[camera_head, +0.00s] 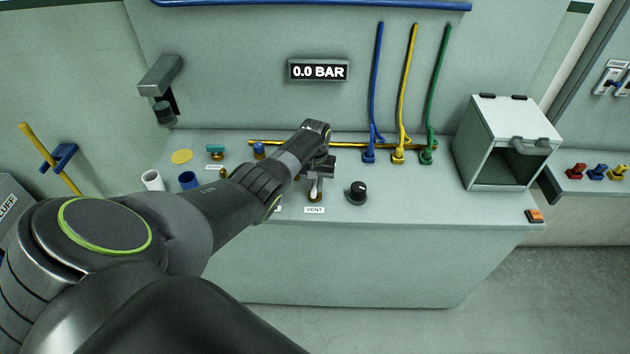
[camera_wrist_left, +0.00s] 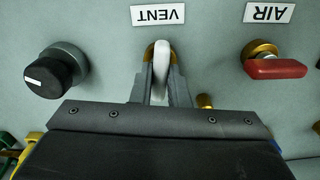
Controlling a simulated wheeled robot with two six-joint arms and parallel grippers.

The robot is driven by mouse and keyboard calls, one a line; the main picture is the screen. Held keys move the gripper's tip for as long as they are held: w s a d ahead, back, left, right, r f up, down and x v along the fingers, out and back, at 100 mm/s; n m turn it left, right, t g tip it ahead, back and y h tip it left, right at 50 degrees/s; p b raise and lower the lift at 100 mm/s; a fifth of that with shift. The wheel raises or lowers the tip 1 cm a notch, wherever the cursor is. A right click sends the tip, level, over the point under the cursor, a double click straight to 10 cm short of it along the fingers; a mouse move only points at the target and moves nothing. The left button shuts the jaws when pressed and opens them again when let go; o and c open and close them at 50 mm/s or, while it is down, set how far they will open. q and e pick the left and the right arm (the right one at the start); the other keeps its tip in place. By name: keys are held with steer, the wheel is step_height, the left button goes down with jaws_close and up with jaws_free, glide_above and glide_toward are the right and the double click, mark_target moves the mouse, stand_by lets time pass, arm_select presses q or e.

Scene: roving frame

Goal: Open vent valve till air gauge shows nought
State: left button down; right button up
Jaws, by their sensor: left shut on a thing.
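The gauge display (camera_head: 318,71) on the back panel reads 0.0 BAR. The vent valve stands behind its VENT label (camera_head: 314,210) on the bench, with a pale lever on a brass base. My left gripper (camera_head: 315,188) is shut on the vent lever, which also shows in the left wrist view (camera_wrist_left: 161,62) between the two fingers (camera_wrist_left: 162,90). In that view the lever lies in line with the fingers, below the upside-down VENT label. A red-handled valve (camera_wrist_left: 275,67) sits by the AIR label, apart from my gripper. My right gripper is not in view.
A black knob (camera_head: 357,191) stands just right of the vent valve. Blue, yellow and green hoses (camera_head: 404,95) run up the panel behind. An open grey box (camera_head: 507,145) stands at the bench's right. Blue and white cups (camera_head: 188,180) stand left, near my arm.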

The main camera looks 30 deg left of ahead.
mark_target(315, 185)
arm_select(q)
steer(key=shift+w+r+n, duration=0.1)
steer(key=shift+r+n, duration=0.05)
steer(key=shift+n, duration=0.75)
steer(key=c, duration=1.4)
jaws_free()
steer(key=shift+r+p, duration=0.35)
step_height(315, 185, up, 17)
steer(key=b, duration=0.2)
steer(key=shift+f, duration=0.2)
steer(key=shift+f, duration=0.15)
